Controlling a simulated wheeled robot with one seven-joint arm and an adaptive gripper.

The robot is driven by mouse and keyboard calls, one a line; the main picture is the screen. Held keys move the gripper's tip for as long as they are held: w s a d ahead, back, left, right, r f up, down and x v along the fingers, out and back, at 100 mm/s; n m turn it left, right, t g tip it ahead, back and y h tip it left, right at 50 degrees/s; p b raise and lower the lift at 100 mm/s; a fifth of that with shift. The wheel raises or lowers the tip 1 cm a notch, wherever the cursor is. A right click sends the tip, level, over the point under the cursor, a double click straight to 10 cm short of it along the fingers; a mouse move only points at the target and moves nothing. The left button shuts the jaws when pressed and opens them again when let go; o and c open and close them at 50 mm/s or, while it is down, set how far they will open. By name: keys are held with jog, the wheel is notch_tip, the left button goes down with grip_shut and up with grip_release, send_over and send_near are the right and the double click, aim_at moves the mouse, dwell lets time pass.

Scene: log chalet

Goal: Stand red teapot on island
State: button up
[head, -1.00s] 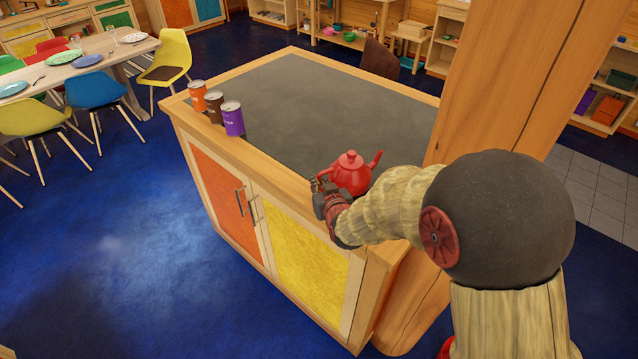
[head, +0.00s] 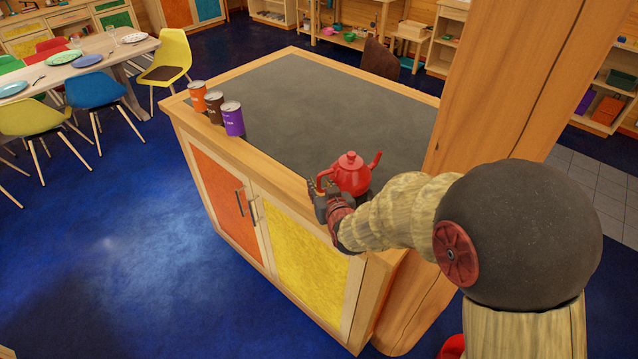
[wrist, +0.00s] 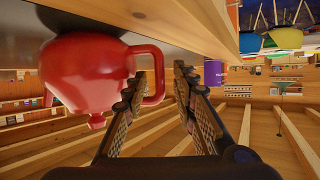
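The red teapot (head: 350,174) stands upright on the near right part of the kitchen island (head: 330,105), close to its wooden edge. In the wrist view the picture is turned over, and the teapot (wrist: 85,70) has its base at the top against the dark surface. My gripper (head: 318,190) is at the handle side of the teapot, by the island's edge. In the wrist view my gripper (wrist: 165,75) has its fingers apart. The handle shows beside and partly behind the left finger, with a gap to the right finger. My gripper hides part of the teapot's lower side.
An orange can (head: 198,97), a brown can (head: 214,108) and a purple can (head: 232,119) stand at the island's left edge. A thick wooden post (head: 500,80) rises at the island's right. The middle of the island top is clear.

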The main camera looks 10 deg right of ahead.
jog(key=s+d+r+g, duration=0.1)
jog(key=s+r, duration=0.3)
jog(key=s, duration=0.7)
jog(key=s+d+r+g, duration=0.1)
jog(key=s+r+g, duration=0.3)
jog(key=s, duration=0.7)
jog(key=s+d+r+g, duration=0.1)
jog(key=s+r+g, duration=0.1)
jog(key=s+r, duration=0.4)
jog(key=s, duration=0.5)
jog(key=shift+s+d+r+g+p, duration=0.25)
jog(key=shift+s+d+g+p, duration=0.05)
jog(key=shift+g+p, duration=0.1)
